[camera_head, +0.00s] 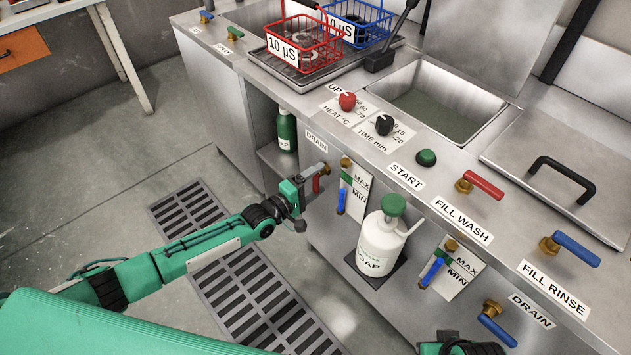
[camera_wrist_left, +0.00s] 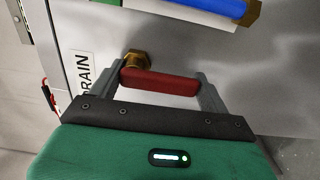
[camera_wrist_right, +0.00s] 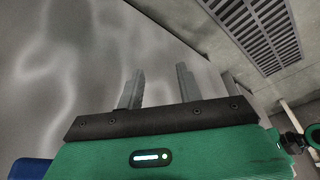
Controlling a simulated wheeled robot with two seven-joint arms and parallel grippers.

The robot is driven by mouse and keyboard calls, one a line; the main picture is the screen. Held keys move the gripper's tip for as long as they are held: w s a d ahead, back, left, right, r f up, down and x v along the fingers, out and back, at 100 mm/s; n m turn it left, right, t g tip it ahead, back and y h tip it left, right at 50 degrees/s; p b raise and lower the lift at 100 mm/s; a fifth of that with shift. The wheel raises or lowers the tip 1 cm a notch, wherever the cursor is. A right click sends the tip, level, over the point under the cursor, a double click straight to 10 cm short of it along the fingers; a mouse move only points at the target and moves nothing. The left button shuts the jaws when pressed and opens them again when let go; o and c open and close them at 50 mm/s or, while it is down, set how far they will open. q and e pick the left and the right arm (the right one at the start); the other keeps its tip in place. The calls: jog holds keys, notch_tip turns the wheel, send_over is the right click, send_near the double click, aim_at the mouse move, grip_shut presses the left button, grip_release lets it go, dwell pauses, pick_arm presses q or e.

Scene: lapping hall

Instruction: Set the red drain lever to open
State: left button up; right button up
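The red drain lever (camera_head: 316,184) hangs down from its brass valve on the cabinet front, below the left DRAIN label (camera_head: 316,141). In the left wrist view the lever (camera_wrist_left: 160,82) lies lengthwise across the gap between my left gripper's spread fingers, with the brass fitting (camera_wrist_left: 135,58) near one end. My left gripper (camera_head: 308,181) is open around the lever; I cannot tell whether a finger touches it. My right gripper (camera_wrist_right: 158,88) is empty, its fingers apart, facing a grey metal surface. Only part of the right wrist shows at the bottom of the head view.
A blue-handled valve (camera_head: 341,201) sits just right of the red lever. A white soap jug (camera_head: 380,242) stands farther right on a dark pad. A green bottle (camera_head: 287,130) stands in the open cabinet bay. Floor grates (camera_head: 245,285) lie below my left arm.

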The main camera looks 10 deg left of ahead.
pick_arm(q)
jog(key=o, duration=0.4)
jog(key=shift+c, duration=0.2)
jog(key=shift+s, duration=0.1)
jog(key=v, duration=1.3)
jog(key=shift+s+a+p, duration=0.2)
jog(key=shift+a+p, duration=0.05)
jog(key=shift+p, duration=0.05)
pick_arm(e)
jog(key=shift+w+f, duration=0.3)
jog(key=shift+f, duration=0.35)
jog(key=shift+s+a, duration=0.1)
jog(key=shift+s, duration=0.2)
